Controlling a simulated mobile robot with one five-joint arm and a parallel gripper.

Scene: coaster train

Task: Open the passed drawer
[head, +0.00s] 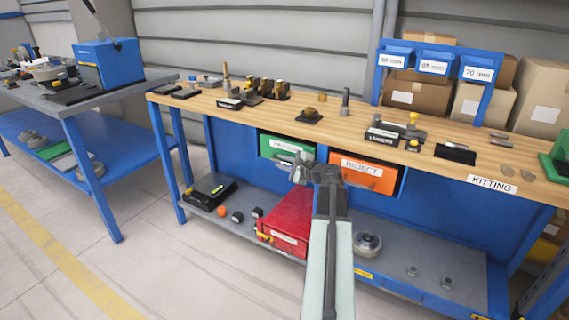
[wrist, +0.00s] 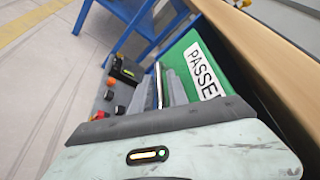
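The passed drawer has a green front (head: 272,152) under the bench top, with a white label starting "PASSE", and it looks closed. It also shows in the wrist view as a green panel (wrist: 185,46), with the label end cut off. My gripper (head: 299,170) is in front of the lower right part of this drawer. In the wrist view its grey fingers (wrist: 170,86) lie close beside the green front, next to the label.
The orange reject drawer (head: 362,172) is just right of the passed one. The wooden bench top (head: 230,115) above carries several tools and blocks. A red box (head: 288,215) and a black tray (head: 208,190) stand on the lower shelf. Floor is clear at the left front.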

